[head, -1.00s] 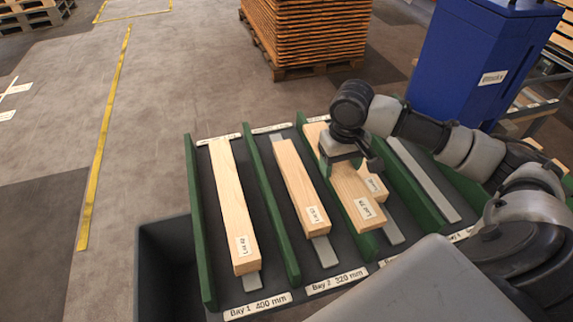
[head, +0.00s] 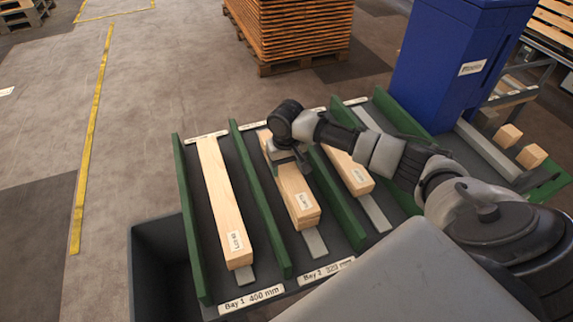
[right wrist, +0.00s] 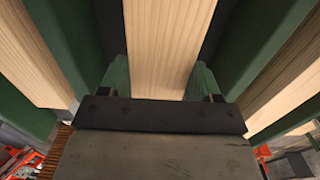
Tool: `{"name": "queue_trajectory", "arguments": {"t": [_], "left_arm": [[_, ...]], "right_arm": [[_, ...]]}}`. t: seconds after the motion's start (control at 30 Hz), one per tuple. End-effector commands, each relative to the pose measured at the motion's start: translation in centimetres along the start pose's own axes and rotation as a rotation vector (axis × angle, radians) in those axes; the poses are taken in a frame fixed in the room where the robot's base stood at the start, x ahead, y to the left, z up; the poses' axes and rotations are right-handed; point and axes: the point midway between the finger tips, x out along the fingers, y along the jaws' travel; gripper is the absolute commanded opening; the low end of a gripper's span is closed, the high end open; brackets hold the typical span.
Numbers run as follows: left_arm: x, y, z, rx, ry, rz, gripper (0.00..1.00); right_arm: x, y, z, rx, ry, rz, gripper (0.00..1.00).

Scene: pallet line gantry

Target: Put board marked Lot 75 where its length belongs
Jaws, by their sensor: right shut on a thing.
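The held board (head: 285,185), pale wood with a white label whose text is too small to read surely, lies lengthwise over Bay 2, the 320 mm bay. The right wrist view shows the held board (right wrist: 165,45) between the fingers. My left gripper is not in view.
Bay 1, marked 400 mm, holds a long board (head: 222,200). The third bay holds a shorter board (head: 352,172). Green dividers (head: 262,205) stand between bays. A blue cabinet (head: 450,60) stands at the right, a pallet stack (head: 295,35) behind.

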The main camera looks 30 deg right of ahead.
Motion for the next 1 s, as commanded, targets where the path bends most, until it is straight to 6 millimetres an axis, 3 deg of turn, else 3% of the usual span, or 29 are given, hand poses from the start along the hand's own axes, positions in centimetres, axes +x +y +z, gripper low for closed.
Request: {"name": "queue_trajectory", "arguments": {"t": [0.37,0.4,0.57,0.87,1.0], "left_arm": [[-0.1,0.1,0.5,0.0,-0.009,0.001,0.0],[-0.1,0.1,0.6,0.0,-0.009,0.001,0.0],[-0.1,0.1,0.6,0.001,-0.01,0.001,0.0],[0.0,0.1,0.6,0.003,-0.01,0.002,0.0],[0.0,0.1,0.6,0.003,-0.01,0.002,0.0]], "right_arm": [[0.5,0.0,0.0,0.0,0.001,-0.002,0.31],[0.7,0.0,0.0,0.0,0.0,-0.002,0.65],[0.6,0.0,0.0,0.0,0.001,-0.001,0.89],[0.4,0.0,0.0,0.0,0.002,-0.001,0.89],[-1.1,0.0,-0.1,-0.001,0.004,-0.002,0.89]]}}
